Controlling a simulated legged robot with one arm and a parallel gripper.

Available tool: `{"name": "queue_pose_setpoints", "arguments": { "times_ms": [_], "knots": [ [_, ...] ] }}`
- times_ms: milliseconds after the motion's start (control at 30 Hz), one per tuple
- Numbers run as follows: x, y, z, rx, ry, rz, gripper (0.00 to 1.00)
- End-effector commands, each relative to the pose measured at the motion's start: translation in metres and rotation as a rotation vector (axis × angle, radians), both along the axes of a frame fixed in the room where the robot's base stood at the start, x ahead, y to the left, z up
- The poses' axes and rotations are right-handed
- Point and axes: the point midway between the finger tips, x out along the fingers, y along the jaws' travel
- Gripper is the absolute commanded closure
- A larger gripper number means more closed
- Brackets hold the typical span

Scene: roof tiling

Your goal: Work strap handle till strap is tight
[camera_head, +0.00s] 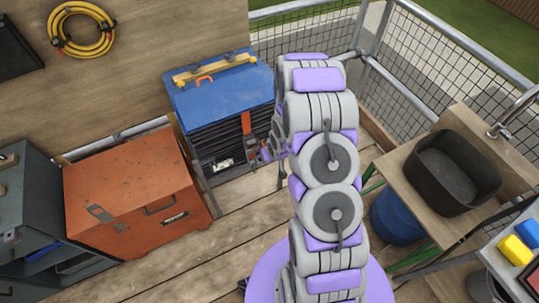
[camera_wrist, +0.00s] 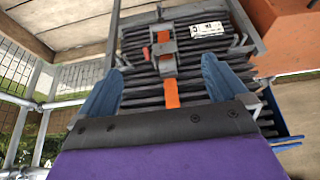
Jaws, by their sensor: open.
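An orange strap (camera_head: 246,123) runs down the front of a stack of dark tiles (camera_head: 212,142) under a blue cover (camera_head: 225,93). A grey ratchet with its handle (camera_head: 250,143) sits on the strap, beside my arm. In the wrist view, the strap (camera_wrist: 171,92) and the ratchet handle (camera_wrist: 164,48) lie in line with the gap between my fingers. My gripper (camera_wrist: 163,66) is open, with its two blue fingers apart on either side of the strap. Whether the fingers touch anything is unclear. In the head view, my arm mostly hides the gripper.
An orange chest (camera_head: 130,195) stands left of the stack. A counter with a black basin (camera_head: 452,172) and a blue bin (camera_head: 397,215) are at the right. A mesh railing (camera_head: 400,75) closes the back right. Wooden floor shows in front of the stack.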

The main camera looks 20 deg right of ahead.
Motion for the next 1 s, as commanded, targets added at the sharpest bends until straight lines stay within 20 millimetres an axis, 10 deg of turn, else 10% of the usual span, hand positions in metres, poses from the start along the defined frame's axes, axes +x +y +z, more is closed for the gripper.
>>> {"name": "queue_pose_setpoints", "arguments": {
  "times_ms": [467, 1000],
  "knots": [
    [0.000, 0.001, 0.016, -0.012, 0.016, 0.002, 0.00],
    [-0.062, 0.028, 0.157, -0.076, 0.225, -0.021, 0.00]
  ]
}}
